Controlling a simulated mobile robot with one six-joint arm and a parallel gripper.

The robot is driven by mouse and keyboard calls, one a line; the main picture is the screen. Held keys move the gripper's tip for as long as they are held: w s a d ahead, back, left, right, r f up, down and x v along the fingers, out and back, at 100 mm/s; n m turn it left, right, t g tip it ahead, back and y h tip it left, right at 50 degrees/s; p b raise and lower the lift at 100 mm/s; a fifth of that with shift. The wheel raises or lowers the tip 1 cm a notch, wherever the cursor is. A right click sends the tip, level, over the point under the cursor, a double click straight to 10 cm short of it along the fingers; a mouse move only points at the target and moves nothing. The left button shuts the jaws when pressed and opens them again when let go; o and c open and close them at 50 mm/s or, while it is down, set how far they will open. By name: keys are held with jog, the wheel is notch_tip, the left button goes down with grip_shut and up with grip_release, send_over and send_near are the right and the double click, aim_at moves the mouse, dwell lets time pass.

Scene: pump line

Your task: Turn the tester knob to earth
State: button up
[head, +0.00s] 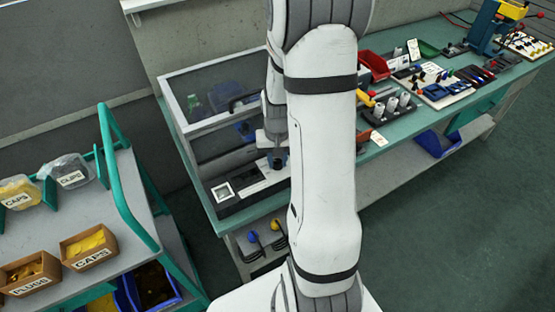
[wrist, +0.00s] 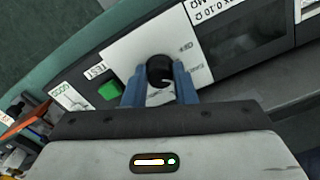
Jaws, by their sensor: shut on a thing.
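The tester is a white panel (wrist: 130,50) that fills the upper middle of the wrist view, beside a dark display window (wrist: 245,38). Its round black knob (wrist: 159,70) sits between the blue fingers of my gripper (wrist: 160,84), which is shut on it. Small lettering on the panel to the right of the knob is too blurred to read. A green button (wrist: 110,90) is left of the knob, near a TEST label (wrist: 95,72). In the head view my gripper (head: 277,160) is low over the bench, and my arm hides part of the tester.
A clear-walled enclosure (head: 195,130) stands behind my gripper on the green bench (head: 213,208). A cart (head: 115,205) with boxes of caps and plugs is at left.

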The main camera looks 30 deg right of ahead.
aim_at(277, 161)
dwell(0.4)
jog(key=o, duration=1)
notch_tip(277, 161, up, 8)
jog(key=shift+f, duration=0.1)
